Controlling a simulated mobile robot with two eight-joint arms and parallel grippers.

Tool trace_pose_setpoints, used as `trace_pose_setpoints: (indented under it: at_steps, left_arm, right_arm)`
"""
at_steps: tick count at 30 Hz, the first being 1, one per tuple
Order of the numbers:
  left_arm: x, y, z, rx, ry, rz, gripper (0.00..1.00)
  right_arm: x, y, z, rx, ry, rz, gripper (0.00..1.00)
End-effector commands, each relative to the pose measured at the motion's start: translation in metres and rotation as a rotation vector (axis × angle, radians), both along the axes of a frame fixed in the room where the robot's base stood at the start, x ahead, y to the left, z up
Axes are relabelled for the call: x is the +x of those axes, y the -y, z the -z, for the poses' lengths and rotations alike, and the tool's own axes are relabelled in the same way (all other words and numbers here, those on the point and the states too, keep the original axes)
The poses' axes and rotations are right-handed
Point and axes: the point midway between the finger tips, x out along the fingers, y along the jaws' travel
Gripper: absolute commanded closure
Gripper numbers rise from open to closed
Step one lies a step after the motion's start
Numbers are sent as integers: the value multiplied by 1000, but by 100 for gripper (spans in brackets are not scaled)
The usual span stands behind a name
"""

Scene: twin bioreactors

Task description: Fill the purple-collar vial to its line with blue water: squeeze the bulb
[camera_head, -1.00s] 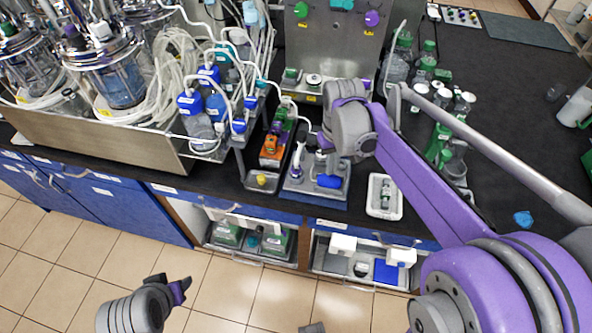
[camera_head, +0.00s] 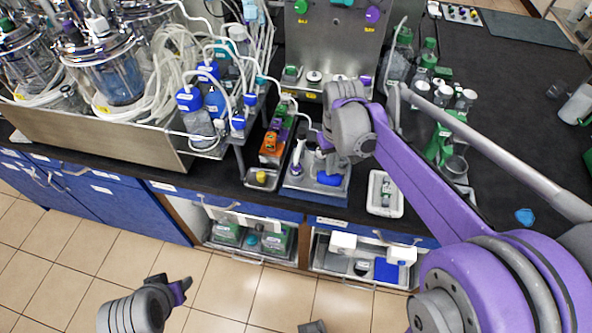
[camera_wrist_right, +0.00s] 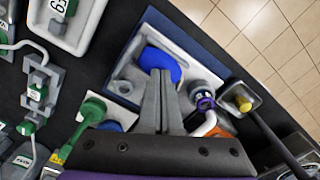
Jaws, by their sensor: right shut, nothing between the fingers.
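The blue bulb (camera_head: 328,179) lies at the front right of a grey tray station (camera_head: 301,189) on the black bench; it also shows in the right wrist view (camera_wrist_right: 160,64). A vial with a purple collar (camera_wrist_right: 204,99) stands beside it, with a pale tube close by; its liquid level and line cannot be made out. My right gripper (camera_wrist_right: 160,78) is shut and empty, its fingertips just over the near side of the bulb; whether they touch it is unclear. In the head view, my right wrist covers part of the station. My left gripper (camera_head: 180,289) hangs low over the floor.
Bottles with tubing crowd the left, and green-capped bottles stand behind my right arm.

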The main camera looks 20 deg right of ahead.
Motion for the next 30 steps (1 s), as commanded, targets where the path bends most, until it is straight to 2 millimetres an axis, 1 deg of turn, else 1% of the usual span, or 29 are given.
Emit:
trace_pose_setpoints:
  at_steps: [4, 10, 23, 30]
  left_arm:
    - [-1, 0, 6, 0, -3, 0, 50]
    - [-1, 0, 5, 0, -3, 0, 50]
    - [-4, 0, 15, 0, -7, 0, 50]
    - [-2, 0, 10, 0, -5, 0, 50]
  right_arm:
    - [0, 0, 8, 0, 0, 0, 100]
    - [0, 0, 8, 0, 0, 0, 100]
    - [0, 0, 20, 0, 0, 0, 100]
    - [0, 0, 14, 0, 0, 0, 100]
